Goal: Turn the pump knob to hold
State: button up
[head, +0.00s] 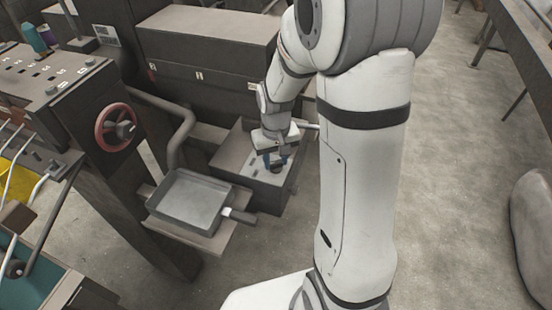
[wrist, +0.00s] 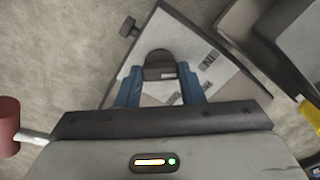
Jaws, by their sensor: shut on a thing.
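The pump knob (wrist: 159,66) is a dark, rounded knob on the pale top panel (wrist: 225,80) of the pump box. In the wrist view my gripper (wrist: 160,82) has its two blue fingers on either side of the knob, shut on it. In the head view my gripper (head: 275,160) reaches down onto the top of the dark pump box (head: 262,188), and the knob itself is mostly hidden by the fingers. Small labels (wrist: 208,60) lie on the panel to the right of the knob; their words are too small to read.
A square metal pan (head: 190,200) with a dark-tipped handle sits on a ledge left of the pump box. A red handwheel (head: 118,127) is on the machine further left. A bent pipe (head: 182,130) runs behind the pan.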

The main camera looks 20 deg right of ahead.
aim_at(276, 163)
jog(key=m, duration=0.4)
jog(key=shift+b, duration=0.35)
jog(key=shift+m, duration=1.7)
jog(key=o, duration=1)
notch_tip(276, 163, up, 8)
jog(key=shift+f, duration=0.1)
